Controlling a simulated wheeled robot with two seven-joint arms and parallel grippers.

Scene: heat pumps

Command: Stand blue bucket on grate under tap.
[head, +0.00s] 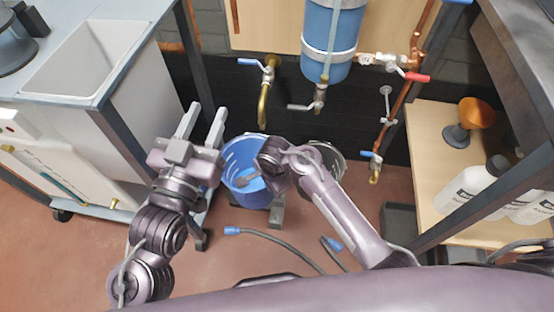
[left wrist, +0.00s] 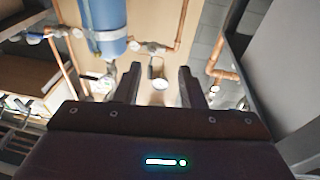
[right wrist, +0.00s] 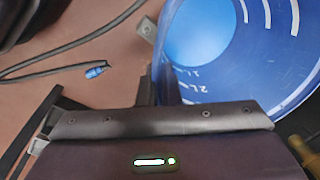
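The blue bucket (head: 238,157) is on the right side of my left gripper in the head view, low in front of the dark wall. My right gripper (right wrist: 157,85) is at its rim, with its fingers close together and the bucket wall between them. The bucket also fills the upper right of the right wrist view (right wrist: 225,45), with white level marks inside. My left gripper (head: 201,122) is open and empty, left of the bucket. A brass tap (head: 263,100) with a blue handle is above the bucket. Grey metal (head: 276,210) shows beneath the bucket; I cannot tell whether it is the grate.
A grey bucket (head: 333,160) stands partly hidden behind my right arm. A hose with blue ends (head: 270,238) lies on the red floor. A sink cart (head: 120,100) is at left. A wooden bench (head: 428,125) with a funnel and white bottles is at right.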

